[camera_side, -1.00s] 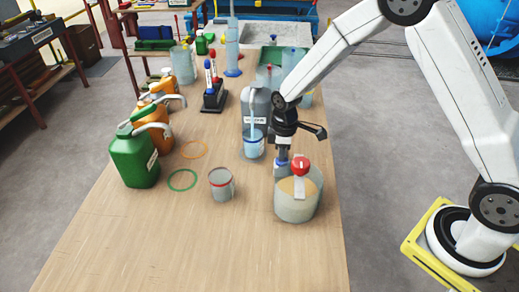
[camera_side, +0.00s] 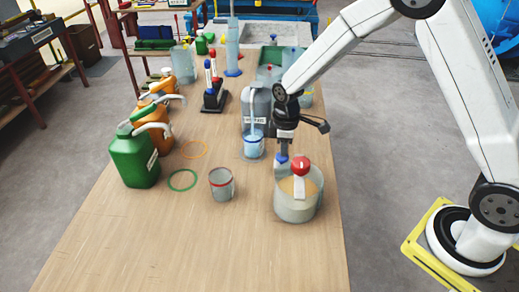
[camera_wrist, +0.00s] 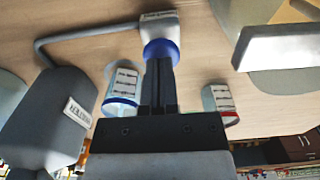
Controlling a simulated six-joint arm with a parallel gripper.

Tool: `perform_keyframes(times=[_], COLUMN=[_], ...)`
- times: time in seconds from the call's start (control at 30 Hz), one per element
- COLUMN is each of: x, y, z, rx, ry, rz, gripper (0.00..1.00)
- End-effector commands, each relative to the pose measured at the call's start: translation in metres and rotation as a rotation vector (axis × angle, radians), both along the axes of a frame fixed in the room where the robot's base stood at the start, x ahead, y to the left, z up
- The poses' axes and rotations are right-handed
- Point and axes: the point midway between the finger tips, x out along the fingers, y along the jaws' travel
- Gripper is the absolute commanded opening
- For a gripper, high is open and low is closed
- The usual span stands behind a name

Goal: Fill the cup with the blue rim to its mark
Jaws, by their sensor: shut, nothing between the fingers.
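The cup with the blue rim (camera_side: 253,147) stands upright in front of a grey labelled jug (camera_side: 258,101), with pale blue content visible. A pale vertical strip runs down toward it; I cannot tell whether it is flowing liquid. The cup also shows in the wrist view (camera_wrist: 121,88), with dark lines on its wall; the fill level against its mark is unclear. My gripper (camera_side: 283,153) is shut and empty, pointing down just above or touching a blue knob (camera_side: 281,160). In the wrist view, the fingertips meet this knob (camera_wrist: 160,50), beside a pipe (camera_wrist: 95,33) from the jug (camera_wrist: 45,115).
A cup with a red rim (camera_side: 222,188) stands left of a clear sand-coloured tub (camera_side: 297,212), which has a red ball knob (camera_side: 300,165) above it. Green (camera_side: 134,160) and orange cans line the left. Two rings lie on the table. The front left table is clear.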

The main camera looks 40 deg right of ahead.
Motion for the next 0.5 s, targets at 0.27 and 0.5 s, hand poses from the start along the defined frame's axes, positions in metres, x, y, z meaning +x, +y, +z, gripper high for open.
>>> perform_keyframes(times=[0.27,0.5], x=[0.005,0.005], y=[0.000,0.000], z=[0.048,0.089], rx=[0.001,0.001], ry=[-0.018,-0.019], rz=[0.000,0.000], gripper=[0.00,0.00])
